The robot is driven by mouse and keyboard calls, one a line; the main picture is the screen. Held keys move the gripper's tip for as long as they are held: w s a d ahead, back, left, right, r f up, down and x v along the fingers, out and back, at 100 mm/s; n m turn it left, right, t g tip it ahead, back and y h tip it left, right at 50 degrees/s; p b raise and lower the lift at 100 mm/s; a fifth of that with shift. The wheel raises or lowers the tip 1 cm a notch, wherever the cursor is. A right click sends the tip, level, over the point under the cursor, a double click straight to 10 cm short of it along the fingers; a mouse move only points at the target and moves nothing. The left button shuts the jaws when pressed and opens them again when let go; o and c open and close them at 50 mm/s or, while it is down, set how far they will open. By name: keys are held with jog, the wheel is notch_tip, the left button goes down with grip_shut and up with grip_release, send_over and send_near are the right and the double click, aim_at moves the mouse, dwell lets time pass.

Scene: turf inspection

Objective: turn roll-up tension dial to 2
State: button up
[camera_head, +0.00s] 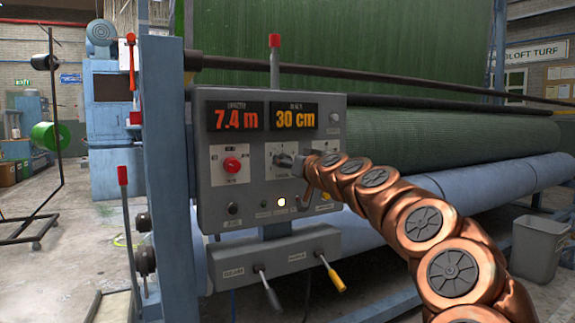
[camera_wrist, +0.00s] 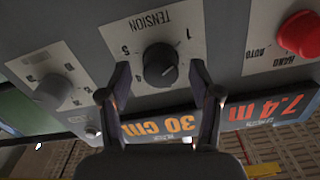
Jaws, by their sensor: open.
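The black tension dial (camera_wrist: 160,65) sits on a plate marked TENSION, upside down in the wrist view. A 1 shows at the plate's right and a 4 and 5 at its left; I cannot tell which number the dial's pointer is on. My gripper (camera_wrist: 160,72) is open, with one finger on each side of the dial. I cannot tell whether the fingers touch it. In the head view the dial (camera_head: 284,160) shows on the grey control panel (camera_head: 215,210), with my gripper (camera_head: 299,165) at its right, partly hiding the plate.
A red button (camera_head: 232,165) is left of the dial, below displays reading 7.4 m (camera_head: 235,116) and 30 cm (camera_head: 294,115). A second dial (camera_wrist: 53,89) is near my gripper. Black (camera_head: 265,285) and yellow (camera_head: 330,272) levers stick out below.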

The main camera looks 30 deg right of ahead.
jog(key=shift+w, duration=0.55)
jog(key=c, duration=1.1)
jog(key=shift+c, duration=0.2)
jog(key=shift+r, duration=0.1)
